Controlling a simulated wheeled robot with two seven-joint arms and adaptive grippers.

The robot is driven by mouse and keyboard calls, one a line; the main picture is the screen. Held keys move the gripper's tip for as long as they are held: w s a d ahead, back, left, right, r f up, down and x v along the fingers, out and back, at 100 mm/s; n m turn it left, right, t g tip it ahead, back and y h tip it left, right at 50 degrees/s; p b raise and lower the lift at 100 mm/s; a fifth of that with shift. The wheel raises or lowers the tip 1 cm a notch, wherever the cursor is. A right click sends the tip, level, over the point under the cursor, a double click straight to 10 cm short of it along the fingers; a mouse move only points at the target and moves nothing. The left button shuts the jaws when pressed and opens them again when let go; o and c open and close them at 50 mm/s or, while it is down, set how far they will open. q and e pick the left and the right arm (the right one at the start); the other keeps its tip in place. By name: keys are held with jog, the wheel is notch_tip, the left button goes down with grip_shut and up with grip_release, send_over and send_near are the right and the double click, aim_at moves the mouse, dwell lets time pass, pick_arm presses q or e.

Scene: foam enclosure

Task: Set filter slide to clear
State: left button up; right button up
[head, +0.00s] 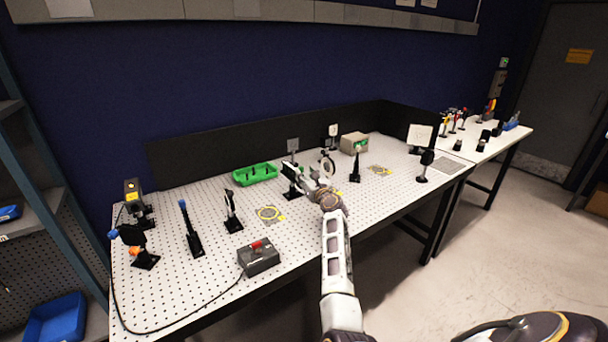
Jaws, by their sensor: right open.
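My right arm reaches in from the bottom over the perforated white optics table (180,278). Its gripper (291,172) is open at a post-mounted holder with a black base (292,194), near the middle of the table. The gripper covers most of this holder. I cannot tell whether the fingers touch it, and no filter slide or its setting can be made out. My left gripper is not in view.
Left of the gripper stand a lens mount (231,212), a blue-topped post (191,228) and a grey box with a red switch (259,257). A round mount (328,166) and black post (356,164) stand close to its right. A green tray (255,174) lies behind.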

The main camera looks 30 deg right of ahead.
jog(key=shift+s+a, duration=0.1)
jog(key=shift+s, duration=0.8)
